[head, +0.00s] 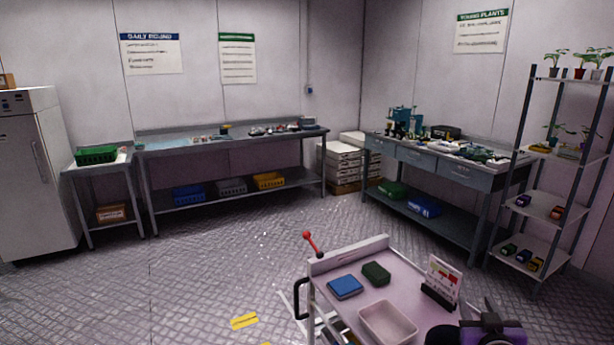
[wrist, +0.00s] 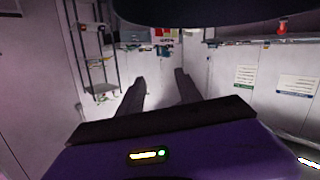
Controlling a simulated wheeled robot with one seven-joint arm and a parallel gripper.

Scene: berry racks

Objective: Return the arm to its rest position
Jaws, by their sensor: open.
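My gripper (wrist: 160,78) shows in the wrist view with its two dark fingers apart and nothing between them. Its purple body with a small lit display fills the bottom of that view. In the head view my gripper's purple and black housing (head: 497,334) is at the bottom right edge, over or beside the near end of the trolley (head: 385,253); its fingers are not clear there. The wrist view shows the room upside down, with wall posters (wrist: 245,76) and a shelf rack (wrist: 93,50).
The trolley carries a blue box (head: 345,287), a dark green box (head: 376,273), a pale tray (head: 387,322) and a sign (head: 442,280). A rack with plants (head: 540,207) stands at the right. Workbenches (head: 230,143) line the walls. The floor (head: 200,275) at left is mostly clear.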

